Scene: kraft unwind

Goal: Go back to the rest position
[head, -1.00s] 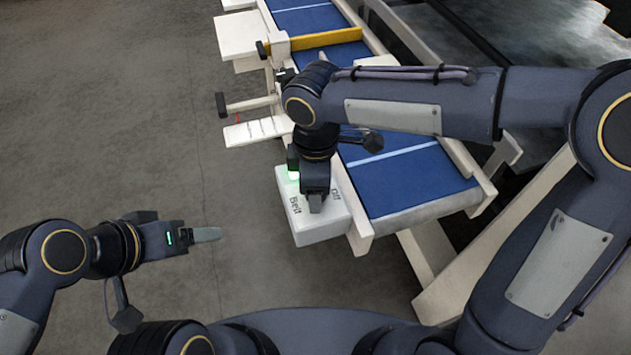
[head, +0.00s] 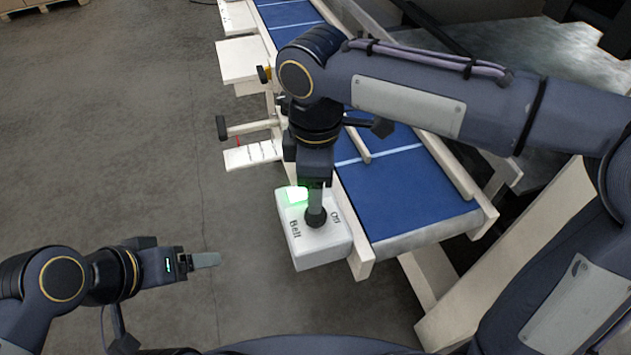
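My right gripper (head: 316,198) points down just above the black knob (head: 316,218) on the white switch box (head: 325,245). The box bears the words "Belt" and "Off". Its fingers line up in this view, so their opening does not show, and I cannot tell whether the tip touches the knob. My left gripper (head: 207,260) is held out level over the floor at the lower left, away from the box. It shows edge-on as one grey finger, with nothing visible in it.
The blue conveyor belt (head: 410,190) with its white frame runs up and away behind the box, partly hidden by my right arm. White shelves (head: 243,58) and a handle bar (head: 250,127) stick out on its left side. The floor (head: 110,150) at left is clear.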

